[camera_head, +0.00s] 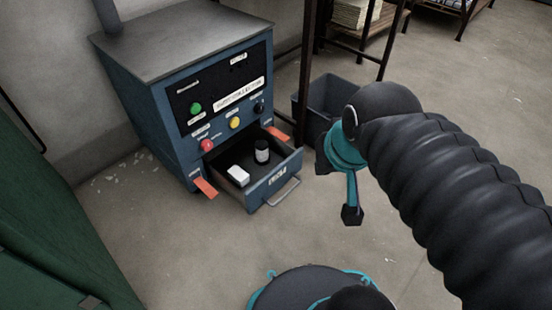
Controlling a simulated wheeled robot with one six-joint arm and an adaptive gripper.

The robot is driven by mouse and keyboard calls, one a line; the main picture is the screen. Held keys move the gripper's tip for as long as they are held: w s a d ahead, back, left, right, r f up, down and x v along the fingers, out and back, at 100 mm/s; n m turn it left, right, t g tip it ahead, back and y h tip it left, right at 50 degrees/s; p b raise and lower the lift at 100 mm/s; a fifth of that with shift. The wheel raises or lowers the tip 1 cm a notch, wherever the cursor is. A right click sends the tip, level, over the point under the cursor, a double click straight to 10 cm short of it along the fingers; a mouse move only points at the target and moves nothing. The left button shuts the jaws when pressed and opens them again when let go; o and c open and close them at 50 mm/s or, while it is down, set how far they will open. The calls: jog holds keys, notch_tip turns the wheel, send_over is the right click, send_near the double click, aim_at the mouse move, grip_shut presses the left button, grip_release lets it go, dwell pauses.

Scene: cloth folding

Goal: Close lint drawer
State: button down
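The lint drawer (278,182) is pulled out of the lower front of a blue machine (156,105). Its front panel has a small label and a metal bar handle (284,193). Inside the drawer lie a white block (238,176) and a dark cylinder with a white band (262,152). My gripper (338,190), teal with black tips, hangs in front of the drawer and to its right, apart from the handle. Its two black tips look spread, with nothing between them. The gripper is partly hidden by its own wrist.
Orange tabs (205,187) stick out beside the drawer opening. A dark bin (335,95) stands right of the machine, near a dark metal rack (343,58). A green cabinet (55,200) fills the left edge. The floor in front of the drawer is clear.

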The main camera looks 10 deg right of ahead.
jog(key=w+d+f+m+g+y, duration=0.1)
jog(key=w+f+m, duration=0.3)
jog(key=w+m, duration=0.4)
jog(key=w+d+f+m+g+y, duration=0.1)
jog(key=w+f+m, duration=0.4)
jog(key=w, duration=0.5)
jog(key=w+d+f+m, duration=0.5)
jog(key=w+f+m, duration=0.3)
jog(key=f+m, duration=0.1)
jog(key=m+b, duration=0.2)
jog(key=m, duration=0.4)
send_over(295, 162)
jog(key=s+d, duration=0.1)
jog(key=s, duration=0.1)
jog(key=shift+f, duration=9.4)
